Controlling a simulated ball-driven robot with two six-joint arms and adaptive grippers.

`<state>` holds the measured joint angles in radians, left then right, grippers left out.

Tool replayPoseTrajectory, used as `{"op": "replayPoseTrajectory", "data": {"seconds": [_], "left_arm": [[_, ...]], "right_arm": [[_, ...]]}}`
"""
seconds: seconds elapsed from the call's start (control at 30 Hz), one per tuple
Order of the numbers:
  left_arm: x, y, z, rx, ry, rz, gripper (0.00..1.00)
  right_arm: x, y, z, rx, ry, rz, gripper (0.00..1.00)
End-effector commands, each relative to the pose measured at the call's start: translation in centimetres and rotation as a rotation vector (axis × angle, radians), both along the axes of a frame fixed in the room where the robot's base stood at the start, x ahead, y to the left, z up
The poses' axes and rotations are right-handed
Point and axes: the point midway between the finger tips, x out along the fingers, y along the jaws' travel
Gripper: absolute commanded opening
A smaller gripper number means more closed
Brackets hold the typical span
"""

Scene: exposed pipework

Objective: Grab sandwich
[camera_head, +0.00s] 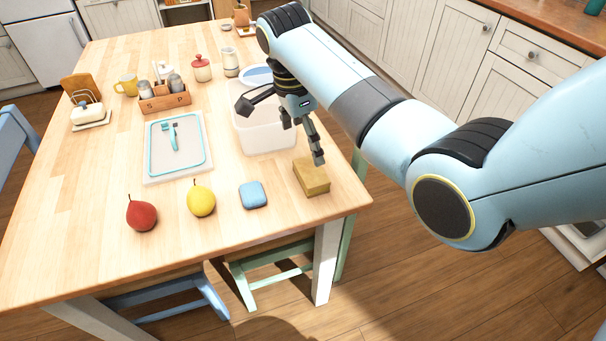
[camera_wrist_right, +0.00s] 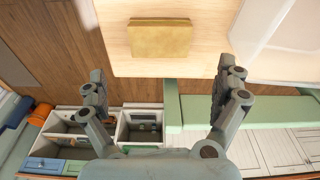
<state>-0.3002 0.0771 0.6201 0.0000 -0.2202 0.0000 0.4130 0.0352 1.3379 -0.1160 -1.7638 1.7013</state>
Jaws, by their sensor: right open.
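A yellow-brown rectangular block (camera_head: 312,176), which could be the sandwich, lies on the wooden table near its front right corner. My left gripper is not in view.
A white plastic container (camera_head: 262,138) stands behind the gripper. A blue sponge-like block (camera_head: 253,195), yellow pear (camera_head: 201,200) and red pear (camera_head: 141,212) lie left of the yellow-brown block. A cutting board (camera_head: 154,165) and condiment caddy (camera_head: 165,102) lie farther back. Chairs stand below the front edge.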

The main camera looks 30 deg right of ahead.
Motion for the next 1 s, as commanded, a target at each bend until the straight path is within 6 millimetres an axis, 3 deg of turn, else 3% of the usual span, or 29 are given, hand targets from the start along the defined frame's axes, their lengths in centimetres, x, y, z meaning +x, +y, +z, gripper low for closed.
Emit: {"op": "replayPoseTrajectory", "data": {"seconds": [0.07, 0.3, 0.53, 0.8, 1.0], "left_arm": [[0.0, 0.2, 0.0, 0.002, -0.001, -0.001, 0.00], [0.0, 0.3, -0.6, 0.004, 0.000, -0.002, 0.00], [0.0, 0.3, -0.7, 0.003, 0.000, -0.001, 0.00], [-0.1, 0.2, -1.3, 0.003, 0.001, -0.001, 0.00], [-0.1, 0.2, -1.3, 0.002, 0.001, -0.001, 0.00]], "right_arm": [[0.3, 0.0, 0.0, -0.002, 0.004, -0.041, 1.00], [0.2, -0.6, -3.9, -0.002, 0.005, -0.050, 1.00], [0.1, -0.9, -5.8, -0.002, 0.004, -0.049, 1.00], [-0.3, -1.6, -9.8, -0.003, 0.002, -0.048, 1.00], [-0.2, -1.7, -10.2, -0.002, 0.000, -0.048, 1.00]]}}
